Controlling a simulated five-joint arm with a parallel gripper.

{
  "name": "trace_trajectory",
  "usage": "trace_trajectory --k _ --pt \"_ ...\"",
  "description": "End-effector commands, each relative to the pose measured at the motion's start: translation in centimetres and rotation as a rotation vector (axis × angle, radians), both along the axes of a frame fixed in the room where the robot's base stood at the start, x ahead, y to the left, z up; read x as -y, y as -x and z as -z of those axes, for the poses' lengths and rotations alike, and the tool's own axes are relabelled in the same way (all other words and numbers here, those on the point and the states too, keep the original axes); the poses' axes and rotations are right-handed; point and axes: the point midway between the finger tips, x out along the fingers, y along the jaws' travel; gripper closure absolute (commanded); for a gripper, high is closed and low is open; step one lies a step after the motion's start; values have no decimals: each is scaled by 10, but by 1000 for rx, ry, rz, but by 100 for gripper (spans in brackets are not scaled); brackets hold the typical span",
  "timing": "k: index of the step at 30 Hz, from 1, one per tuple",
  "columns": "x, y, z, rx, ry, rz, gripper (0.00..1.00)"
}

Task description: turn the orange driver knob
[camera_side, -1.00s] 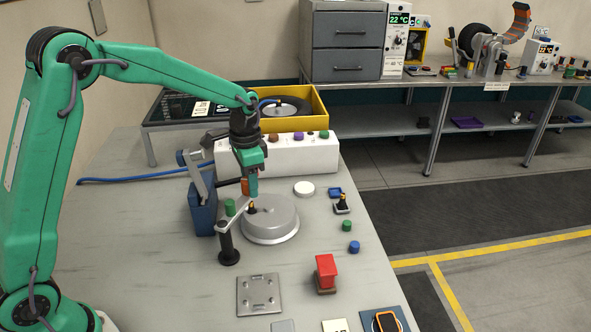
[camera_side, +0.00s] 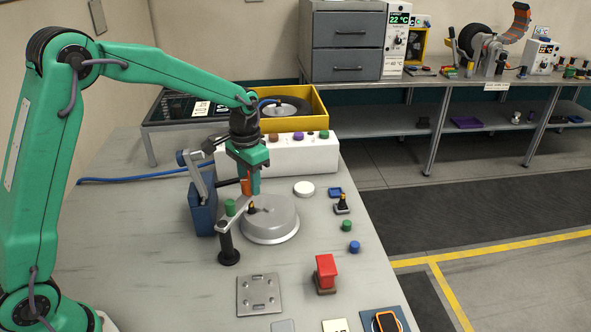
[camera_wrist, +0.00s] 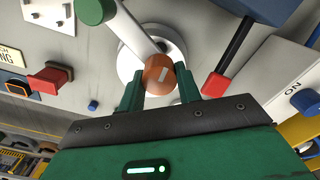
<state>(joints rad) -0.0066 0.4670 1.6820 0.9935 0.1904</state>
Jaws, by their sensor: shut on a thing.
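The orange driver knob (camera_wrist: 160,72), round with a pale stripe on its top, sits between the two green fingers of my gripper (camera_wrist: 159,88) in the wrist view. The fingers are shut on its sides. In the side view my gripper (camera_side: 254,187) points down over the round grey drum (camera_side: 274,222). An orange piece shows beside the fingers there, but I cannot tell whether it is the knob.
A blue stand (camera_side: 202,212) is left of the drum, and a red-tipped lever (camera_wrist: 216,86) lies close to my right finger. A white control box (camera_side: 295,155) stands behind. A red block (camera_side: 326,271) and a metal plate (camera_side: 258,294) lie in front.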

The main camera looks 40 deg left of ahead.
Motion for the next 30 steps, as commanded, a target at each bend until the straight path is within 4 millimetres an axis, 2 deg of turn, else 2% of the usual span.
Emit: trace_trajectory --k 8,9,11,12,23,30 --pt "0 -1 -1 3 0 -3 89" --pt "0 -1 -1 3 0 -3 58" --pt "0 -1 -1 3 0 -3 47" --pt "0 -1 -1 3 1 -2 44" --pt "0 0 -3 2 0 -1 44" --pt "0 -1 -22 4 0 -1 44"
